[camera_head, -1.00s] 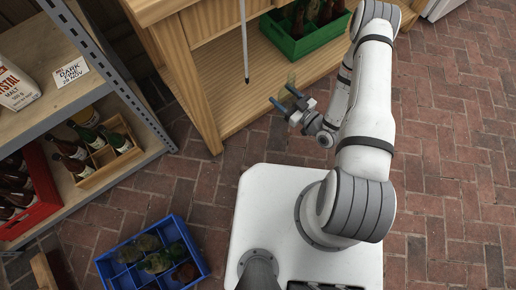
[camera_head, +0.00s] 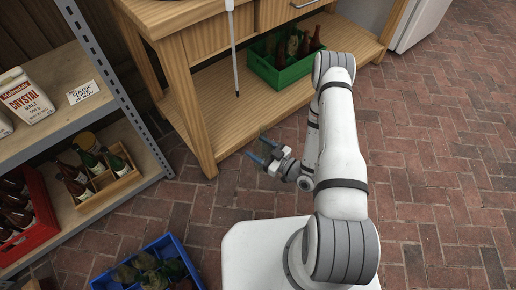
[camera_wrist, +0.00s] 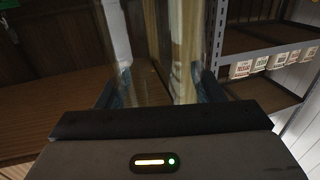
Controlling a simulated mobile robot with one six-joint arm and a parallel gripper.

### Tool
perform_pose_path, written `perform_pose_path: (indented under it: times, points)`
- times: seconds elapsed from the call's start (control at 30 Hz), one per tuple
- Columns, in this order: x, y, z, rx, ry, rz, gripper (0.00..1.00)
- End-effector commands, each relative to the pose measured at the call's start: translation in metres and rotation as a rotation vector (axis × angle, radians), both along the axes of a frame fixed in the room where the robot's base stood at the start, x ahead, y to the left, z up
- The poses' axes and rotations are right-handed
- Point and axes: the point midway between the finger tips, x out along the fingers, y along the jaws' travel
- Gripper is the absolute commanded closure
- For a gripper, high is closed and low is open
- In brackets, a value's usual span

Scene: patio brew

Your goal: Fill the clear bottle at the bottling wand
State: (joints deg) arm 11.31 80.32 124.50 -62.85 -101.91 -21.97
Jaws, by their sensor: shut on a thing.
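My gripper (camera_head: 265,153) is shut on the clear bottle, which shows only as a faint outline in the head view. In the wrist view the see-through bottle (camera_wrist: 150,75) stands between the blue fingers, with the bench showing through it. The bottling wand (camera_head: 234,55) hangs as a thin pale rod at the bench front. The gripper is below and a little right of the wand's dark tip in the head view, and the two look apart. A white upright form (camera_wrist: 115,35) beside the bottle in the wrist view may be the wand; I cannot tell. No fill level is readable.
The wooden bench (camera_head: 198,112) has a low shelf bearing a green crate (camera_head: 283,77) of brown bottles. A metal-framed shelf (camera_head: 95,65) at left holds malt bags, a red crate (camera_head: 40,208) and a wooden bottle box (camera_head: 118,184). A blue crate (camera_head: 165,240) is at front left. Brick floor is clear at right.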

Motion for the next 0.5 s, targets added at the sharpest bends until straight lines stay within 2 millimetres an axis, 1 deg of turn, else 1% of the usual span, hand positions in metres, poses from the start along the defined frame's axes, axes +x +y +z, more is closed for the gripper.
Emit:
perform_pose_path:
  times: [0.17,0.5]
  points:
    - [0.007,0.005,0.0,-0.001,-0.002,0.002,0.73]
    - [0.039,0.027,0.001,0.0,-0.004,0.002,0.73]
